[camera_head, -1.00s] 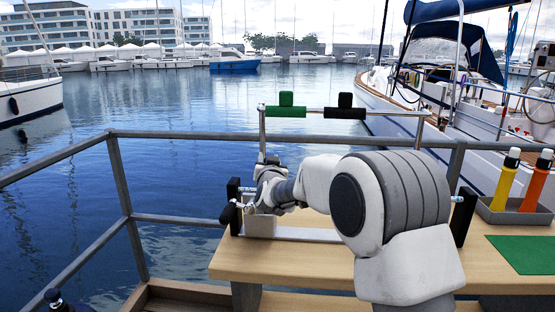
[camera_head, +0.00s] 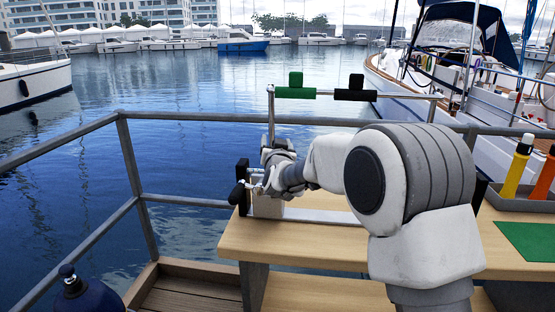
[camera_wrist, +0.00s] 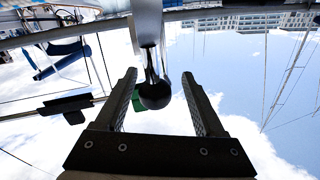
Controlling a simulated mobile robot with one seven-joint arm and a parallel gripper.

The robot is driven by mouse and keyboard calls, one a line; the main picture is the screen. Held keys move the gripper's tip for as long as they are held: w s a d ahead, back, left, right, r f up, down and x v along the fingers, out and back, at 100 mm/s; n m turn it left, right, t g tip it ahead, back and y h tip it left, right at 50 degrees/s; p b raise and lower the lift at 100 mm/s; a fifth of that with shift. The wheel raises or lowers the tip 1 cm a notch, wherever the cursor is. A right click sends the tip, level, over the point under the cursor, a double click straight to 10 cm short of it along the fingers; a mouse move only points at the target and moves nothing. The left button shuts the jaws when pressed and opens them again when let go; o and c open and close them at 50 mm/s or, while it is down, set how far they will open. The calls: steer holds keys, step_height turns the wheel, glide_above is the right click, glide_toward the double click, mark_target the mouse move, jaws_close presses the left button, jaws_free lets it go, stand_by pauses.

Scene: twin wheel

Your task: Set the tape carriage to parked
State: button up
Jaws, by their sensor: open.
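The tape carriage (camera_head: 268,206) is a pale grey block at the left end of a metal rail (camera_head: 320,215) on the wooden table. A black post (camera_head: 243,178) stands at that end, with a dark rounded knob (camera_head: 237,194) beside it. My gripper (camera_head: 260,183) is at the carriage, its fingers small and partly hidden by my wrist. In the wrist view it is open (camera_wrist: 159,76), and a black ball knob (camera_wrist: 155,95) on a metal stem appears between the two fingers, with gaps on both sides. I cannot tell the knob's depth relative to the fingers.
An overhead bar carries a green tag (camera_head: 295,87) and a black tag (camera_head: 356,89) behind my arm. A grey tray (camera_head: 512,199) with yellow and orange bottles and a green mat (camera_head: 528,246) lie right. A grey railing (camera_head: 170,118) borders the water.

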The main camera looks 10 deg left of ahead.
steer(key=s+d, duration=0.3)
steer(key=s, duration=1.2)
steer(key=shift+s+p, duration=0.25)
steer(key=shift+p, duration=0.2)
steer(key=s+d+f+g+h, duration=0.2)
steer(key=s+d+g, duration=0.4)
steer(key=s+d, duration=0.75)
steer(key=s+d+f+g+h, duration=0.1)
steer(key=s+d+f+g, duration=0.2)
steer(key=s+d+g, duration=1)
steer(key=s+a+r+t+p, duration=0.2)
steer(key=r+t+p, duration=0.1)
steer(key=r+p, duration=0.5)
steer(key=s+a+r+t+p, duration=0.1)
steer(key=r+t+p, duration=0.3)
steer(key=r+p, duration=0.4)
steer(key=shift+s+a+r+p, duration=0.4)
steer(key=shift+s, duration=0.4)
